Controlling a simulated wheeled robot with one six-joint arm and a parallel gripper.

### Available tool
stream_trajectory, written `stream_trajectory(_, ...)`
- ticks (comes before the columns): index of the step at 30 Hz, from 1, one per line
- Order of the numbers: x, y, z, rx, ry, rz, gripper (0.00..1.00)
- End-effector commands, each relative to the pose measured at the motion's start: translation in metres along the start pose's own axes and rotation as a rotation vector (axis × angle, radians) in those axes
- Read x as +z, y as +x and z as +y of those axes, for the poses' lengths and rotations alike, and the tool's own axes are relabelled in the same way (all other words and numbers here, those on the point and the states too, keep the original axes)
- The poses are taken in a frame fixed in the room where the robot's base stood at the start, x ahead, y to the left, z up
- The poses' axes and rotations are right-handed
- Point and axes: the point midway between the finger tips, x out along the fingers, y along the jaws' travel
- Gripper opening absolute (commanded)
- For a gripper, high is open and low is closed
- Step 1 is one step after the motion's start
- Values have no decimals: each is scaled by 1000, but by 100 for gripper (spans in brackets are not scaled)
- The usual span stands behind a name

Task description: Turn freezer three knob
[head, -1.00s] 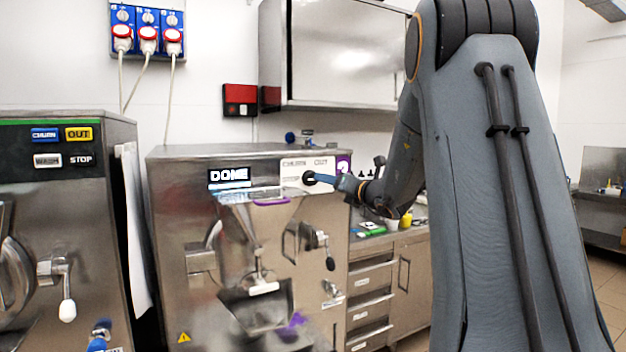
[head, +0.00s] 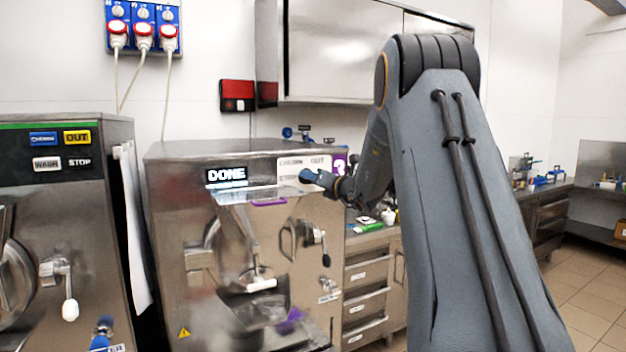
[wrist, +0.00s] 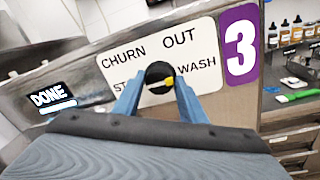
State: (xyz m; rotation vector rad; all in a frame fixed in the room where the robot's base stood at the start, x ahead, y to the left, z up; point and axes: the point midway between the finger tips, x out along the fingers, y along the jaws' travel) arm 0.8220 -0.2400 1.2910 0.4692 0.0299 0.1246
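Freezer three (head: 222,255) is the steel machine in the middle of the head view, its lit display (head: 226,176) reading "DONE". Its black knob (wrist: 157,73) sits on a white label panel (wrist: 118,66) marked CHURN, OUT, WASH and a partly covered ST word. Contact is unclear. In the head view, my gripper (head: 309,176) hides the knob.
Another freezer (head: 75,220) stands at the left. A purple sign "3" (wrist: 240,43) is right of the label panel. A counter with drawers (head: 368,290) and small items stands right of freezer three. A steel wall cabinet (head: 340,60) hangs above. Floor (head: 590,280) is open at the right.

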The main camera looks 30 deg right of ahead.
Motion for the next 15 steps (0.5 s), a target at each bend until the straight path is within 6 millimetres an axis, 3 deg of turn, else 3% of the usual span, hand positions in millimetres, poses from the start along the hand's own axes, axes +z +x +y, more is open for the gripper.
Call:
stream_trajectory(1,0,0,0,0,0,0,29)
stream_trajectory(4,0,0,0,0,0,0,13)
stream_trajectory(15,-2,0,-1,-2,-54,4,13)
